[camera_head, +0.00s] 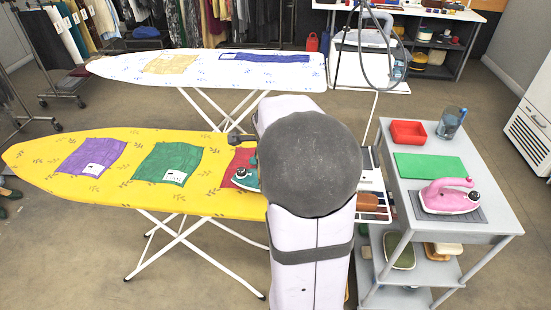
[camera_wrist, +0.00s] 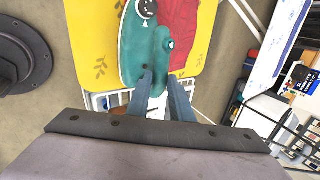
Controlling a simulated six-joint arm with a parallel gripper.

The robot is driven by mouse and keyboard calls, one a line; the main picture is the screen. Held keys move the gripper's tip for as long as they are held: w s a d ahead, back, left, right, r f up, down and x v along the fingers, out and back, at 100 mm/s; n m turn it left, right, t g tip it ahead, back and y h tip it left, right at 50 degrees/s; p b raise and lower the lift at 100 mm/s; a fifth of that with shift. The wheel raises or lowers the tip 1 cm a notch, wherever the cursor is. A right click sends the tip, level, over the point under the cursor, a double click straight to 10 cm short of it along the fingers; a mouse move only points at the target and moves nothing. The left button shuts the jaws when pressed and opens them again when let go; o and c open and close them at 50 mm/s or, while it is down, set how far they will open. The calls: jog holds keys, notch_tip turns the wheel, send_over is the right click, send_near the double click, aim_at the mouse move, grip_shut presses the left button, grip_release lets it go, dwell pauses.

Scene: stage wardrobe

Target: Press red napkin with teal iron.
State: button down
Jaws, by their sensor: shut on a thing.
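The red napkin (camera_head: 236,162) lies on the right part of the yellow ironing board, partly hidden by my arm. The teal iron (camera_head: 247,180) is over the napkin's lower right part. In the wrist view the teal iron (camera_wrist: 133,48) lies along the left side of the red napkin (camera_wrist: 188,30) and covers part of it. I cannot tell whether its sole touches the cloth. My gripper (camera_wrist: 160,78) is shut on the iron's handle. In the head view my arm hides the gripper.
The yellow board (camera_head: 40,158) also holds a purple napkin (camera_head: 92,153) and a green napkin (camera_head: 168,162). A white board (camera_head: 200,72) with yellow and blue cloths stands behind. A grey cart (camera_head: 480,222) at right carries a pink iron (camera_head: 448,197), red box (camera_head: 408,132) and green mat (camera_head: 428,166).

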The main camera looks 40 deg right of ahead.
jog(key=shift+w+f+b, duration=0.1)
jog(key=shift+f+b, duration=0.3)
jog(key=shift+b, duration=0.15)
jog(key=shift+w+a+f+b, duration=0.1)
jog(key=shift+w+a+b, duration=0.4)
jog(key=shift+a+b, duration=0.15)
jog(key=shift+w+a+b, duration=0.4)
jog(key=shift+a, duration=0.1)
jog(key=shift+w+a, duration=0.1)
jog(key=shift+w, duration=0.05)
jog(key=shift+w+a+b, duration=0.45)
jog(key=shift+b, duration=0.05)
jog(key=shift+w+a, duration=0.45)
jog(key=shift+a, duration=0.05)
jog(key=shift+w+a+b, duration=0.1)
jog(key=shift+w+b, duration=0.05)
jog(key=shift+b, duration=0.2)
